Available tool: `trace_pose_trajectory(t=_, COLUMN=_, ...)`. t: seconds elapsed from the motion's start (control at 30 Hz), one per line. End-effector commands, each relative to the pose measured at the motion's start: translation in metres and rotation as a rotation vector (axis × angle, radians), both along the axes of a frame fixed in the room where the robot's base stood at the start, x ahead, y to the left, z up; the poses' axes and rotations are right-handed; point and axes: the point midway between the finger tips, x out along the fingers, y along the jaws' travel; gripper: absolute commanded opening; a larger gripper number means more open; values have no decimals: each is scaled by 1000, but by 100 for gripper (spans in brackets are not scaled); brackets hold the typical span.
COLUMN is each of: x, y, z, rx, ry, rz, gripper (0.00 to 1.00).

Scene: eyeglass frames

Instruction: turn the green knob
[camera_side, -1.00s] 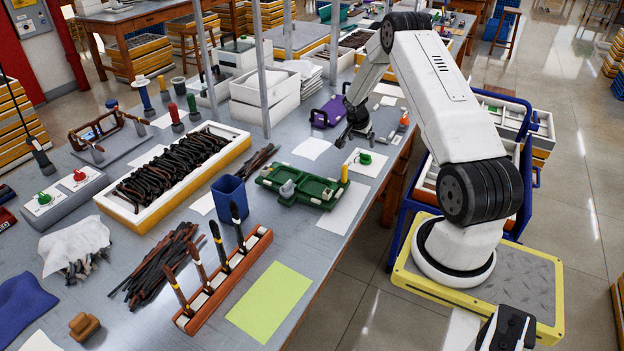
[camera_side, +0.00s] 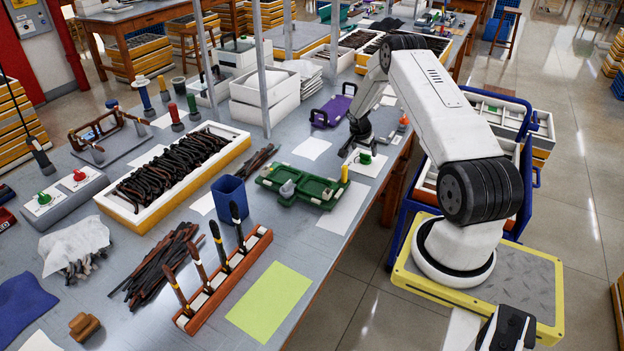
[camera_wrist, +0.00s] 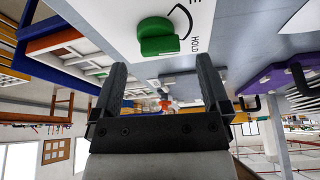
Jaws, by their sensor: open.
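A green knob (camera_side: 365,159) sits on a white plate (camera_side: 376,168) near the table's right edge. In the wrist view the green knob (camera_wrist: 158,38) is on the white panel (camera_wrist: 204,14), beside a curved black line and the word "HOLD". My gripper (camera_side: 348,152) is just left of this knob in the side view, close to it and apparently not around it. In the wrist view its two fingers (camera_wrist: 160,72) are spread with nothing between them, and the knob lies beyond their tips.
A green tray (camera_side: 302,188) with a yellow upright piece lies left of the near plate. A purple clamp-like case (camera_side: 331,112) lies behind my gripper. A red knob (camera_side: 79,175) shares the grey box. A blue cup (camera_side: 229,195) and a tool rack stand nearer the front.

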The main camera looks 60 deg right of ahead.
Motion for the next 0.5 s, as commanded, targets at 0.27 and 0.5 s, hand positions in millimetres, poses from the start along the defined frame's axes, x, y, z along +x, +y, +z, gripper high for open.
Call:
trace_pose_trajectory(t=0.27, x=-1, y=-9, z=-20, rx=0, ry=-1, rz=0, gripper=97)
trace_pose_trajectory(t=0.5, x=-1, y=-11, z=-26, rx=0, ry=-1, rz=0, gripper=97)
